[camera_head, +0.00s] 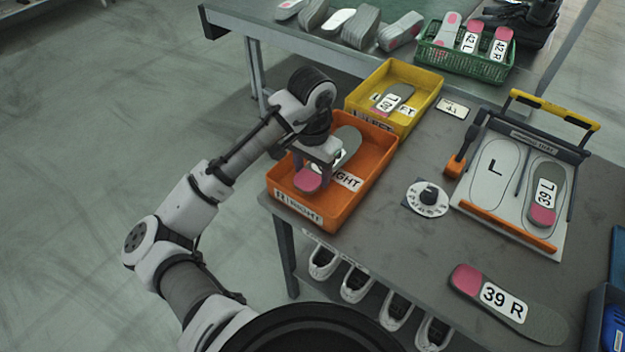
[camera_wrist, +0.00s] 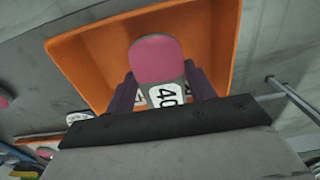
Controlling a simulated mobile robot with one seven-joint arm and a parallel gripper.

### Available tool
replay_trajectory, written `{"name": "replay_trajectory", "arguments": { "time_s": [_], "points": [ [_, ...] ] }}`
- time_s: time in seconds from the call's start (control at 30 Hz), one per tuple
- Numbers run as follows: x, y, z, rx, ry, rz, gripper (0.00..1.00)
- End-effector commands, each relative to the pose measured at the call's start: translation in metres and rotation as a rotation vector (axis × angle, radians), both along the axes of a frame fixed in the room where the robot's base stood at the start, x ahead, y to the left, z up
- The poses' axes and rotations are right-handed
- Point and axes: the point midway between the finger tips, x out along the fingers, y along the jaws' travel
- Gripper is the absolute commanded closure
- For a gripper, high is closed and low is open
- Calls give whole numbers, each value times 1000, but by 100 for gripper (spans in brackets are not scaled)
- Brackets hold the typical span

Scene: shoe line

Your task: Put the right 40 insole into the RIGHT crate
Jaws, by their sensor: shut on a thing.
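The orange RIGHT crate (camera_head: 345,207) stands at the left edge of the grey table; it also shows in the wrist view (camera_wrist: 88,66). My gripper (camera_head: 316,165) is over it, with its fingers down toward the crate. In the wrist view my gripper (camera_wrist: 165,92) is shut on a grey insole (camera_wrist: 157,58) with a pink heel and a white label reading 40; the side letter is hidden. The insole is within the crate's outline. I cannot tell whether it touches the crate's floor.
A yellow crate (camera_head: 428,84) with a labelled insole stands behind the orange one. A tray (camera_head: 475,204) holding a 39 L insole, a round dial (camera_head: 428,198) and a 39 R insole (camera_head: 508,304) are to the right. A green basket (camera_head: 455,67) stands at the back.

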Motion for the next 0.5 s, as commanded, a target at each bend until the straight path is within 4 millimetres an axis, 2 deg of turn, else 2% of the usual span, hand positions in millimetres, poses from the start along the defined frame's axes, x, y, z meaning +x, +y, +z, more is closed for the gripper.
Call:
{"name": "replay_trajectory", "arguments": {
  "time_s": [0.3,0.5],
  "points": [
    [0,0,-37,0,1,0,68],
    [0,0,-38,1,-1,-1,68]
  ]
}}
